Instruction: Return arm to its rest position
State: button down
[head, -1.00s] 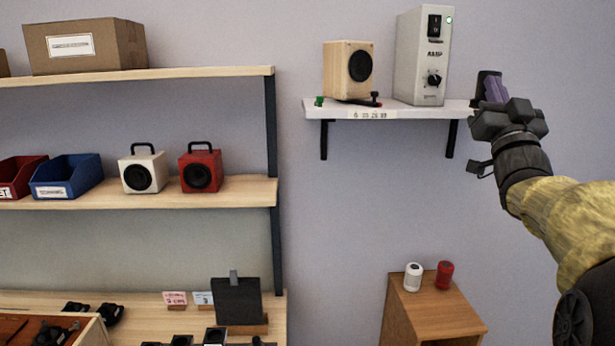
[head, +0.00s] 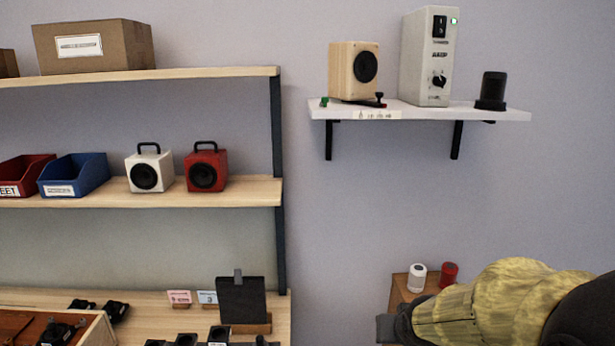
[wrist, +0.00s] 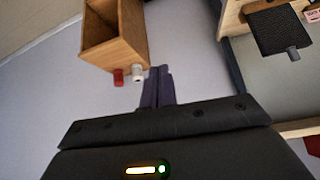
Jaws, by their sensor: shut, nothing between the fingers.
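My arm, in a yellow sleeve, reaches in from the lower right of the head view. My gripper (wrist: 158,87) shows in the wrist view with its two dark purple fingers together and nothing between them. In the head view the fingers are not clearly visible; only the dark wrist end shows at the bottom, in front of the small wooden cabinet (head: 402,292). The gripper is well below the white wall shelf (head: 420,112) and touches nothing that I can see.
On the wall shelf stand a wooden speaker (head: 352,72), a grey amplifier box (head: 428,60) and a black cylinder speaker (head: 491,90). A white can (head: 417,277) and a red can (head: 449,274) stand on the cabinet. A shelving unit (head: 240,192) with speakers and bins is at left.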

jog(key=s+a+f+g, duration=0.2)
jog(key=s+f+g, duration=0.2)
jog(key=s, duration=0.8)
notch_tip(320, 180, down, 3)
jog(key=shift+a+r+n+g+y, duration=0.1)
jog(key=shift+a+n+g+y, duration=0.2)
jog(key=shift+n+g, duration=0.1)
jog(key=shift+w+d, duration=0.1)
